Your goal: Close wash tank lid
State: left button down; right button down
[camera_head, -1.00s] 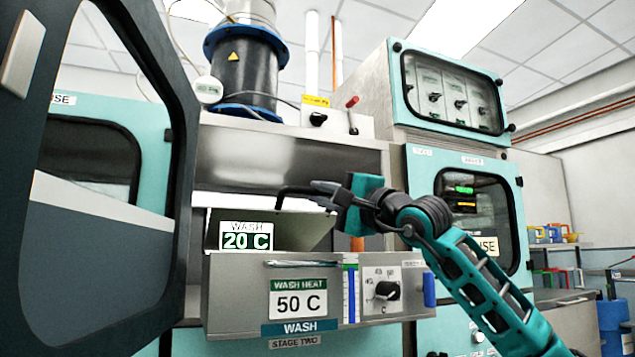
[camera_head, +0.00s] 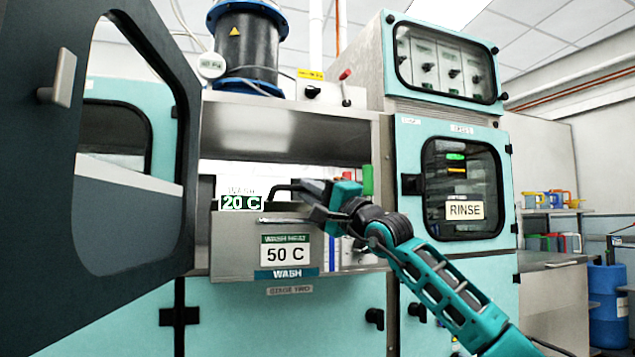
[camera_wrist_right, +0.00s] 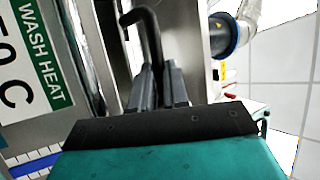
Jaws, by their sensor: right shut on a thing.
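The wash tank (camera_head: 235,254) is a steel box with a "WASH HEAT 50 C" label and a "WASH" plate. Its lid (camera_head: 285,207) shows as a thin dark strip, almost edge-on, just above the front rim; whether it is fully down I cannot tell. My right gripper (camera_head: 308,187) is shut on the black bent lid handle (camera_head: 283,187) above the tank. In the right wrist view the handle (camera_wrist_right: 147,32) runs between the gripper's fingers (camera_wrist_right: 160,88). My left gripper is not in view.
A dark open door (camera_head: 130,215) with a window stands at the left. The rinse cabinet door (camera_head: 408,225) is shut, right of the tank. A steel hood (camera_head: 285,130) overhangs the tank. A blue drum (camera_head: 607,300) stands far right.

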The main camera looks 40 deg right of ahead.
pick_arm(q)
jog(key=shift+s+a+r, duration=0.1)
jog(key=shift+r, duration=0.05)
pick_arm(e)
jog(key=shift+w+f, duration=0.15)
jog(key=shift+f, duration=0.1)
jog(key=c, duration=1.3)
grip_release()
jog(key=shift+w+d, duration=0.1)
jog(key=shift+o, duration=0.8)
jog(key=shift+s, duration=0.2)
